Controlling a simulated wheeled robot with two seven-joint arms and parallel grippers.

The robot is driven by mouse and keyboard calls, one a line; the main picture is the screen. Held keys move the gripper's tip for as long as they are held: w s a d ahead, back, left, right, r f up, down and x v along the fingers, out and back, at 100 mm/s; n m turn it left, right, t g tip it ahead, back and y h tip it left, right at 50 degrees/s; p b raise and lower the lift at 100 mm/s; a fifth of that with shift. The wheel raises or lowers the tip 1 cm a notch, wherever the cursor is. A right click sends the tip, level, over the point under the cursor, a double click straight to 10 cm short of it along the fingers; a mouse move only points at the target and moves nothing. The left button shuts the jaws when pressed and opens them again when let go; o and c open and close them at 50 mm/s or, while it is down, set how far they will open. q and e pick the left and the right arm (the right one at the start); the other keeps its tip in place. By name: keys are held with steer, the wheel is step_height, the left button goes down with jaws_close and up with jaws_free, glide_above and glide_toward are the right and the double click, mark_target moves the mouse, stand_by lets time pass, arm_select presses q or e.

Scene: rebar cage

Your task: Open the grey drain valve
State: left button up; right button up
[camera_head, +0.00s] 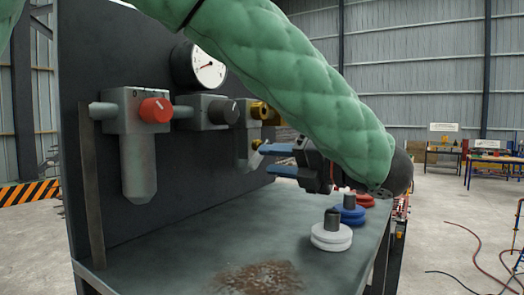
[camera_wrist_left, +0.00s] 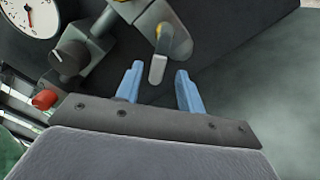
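The grey drain valve (camera_head: 244,145) is on the dark panel, at the right end of the row of fittings. In the left wrist view its grey lever (camera_wrist_left: 157,69) hangs from a brass-coloured pivot, tilted slightly. My left gripper (camera_head: 268,160) comes in from the right with its blue fingers pointing at the valve. In the left wrist view the gripper (camera_wrist_left: 158,76) is open, with the lever's lower end in line with the gap between the fingertips. I see no contact between the fingers and lever. My right gripper is not in view.
A red knob (camera_head: 156,110), a black knob (camera_head: 224,112) and a round gauge (camera_head: 200,68) sit left of the valve. On the bench (camera_head: 190,245) below stand white (camera_head: 331,237), blue (camera_head: 349,214) and red (camera_head: 364,200) round pieces. The bench's front left is clear except for a rusty patch.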

arm_select(q)
steer(key=shift+p+x, duration=0.6)
steer(key=shift+x, duration=0.45)
steer(key=shift+w+a, duration=0.15)
steer(key=shift+a, duration=0.25)
jaws_close()
